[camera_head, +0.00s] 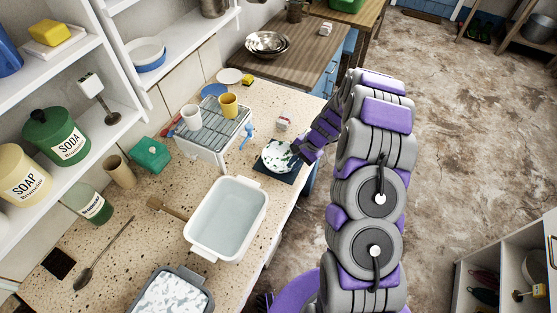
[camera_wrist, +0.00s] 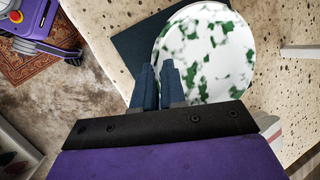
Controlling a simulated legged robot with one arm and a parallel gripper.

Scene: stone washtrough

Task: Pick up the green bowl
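A round white bowl with green blotches (camera_head: 278,155) is at the counter's right edge, over a dark mat (camera_head: 273,174). In the wrist view the bowl (camera_wrist: 208,55) fills the upper middle, with the dark mat (camera_wrist: 137,42) to its left. My gripper (camera_head: 297,152) reaches its right side in the head view. In the wrist view the fingers of my gripper (camera_wrist: 157,70) are close together, one on each side of the bowl's near-left rim. They look shut on the rim. I cannot tell whether the bowl touches the mat.
The speckled counter (camera_head: 300,105) holds a dish rack (camera_head: 213,130) with cups, a white basin (camera_head: 228,218), a small white-and-red item (camera_head: 283,124) and a grey tray (camera_head: 172,292). A wooden table (camera_head: 300,55) carries metal bowls (camera_head: 267,44). Open floor (camera_head: 460,120) lies to the right.

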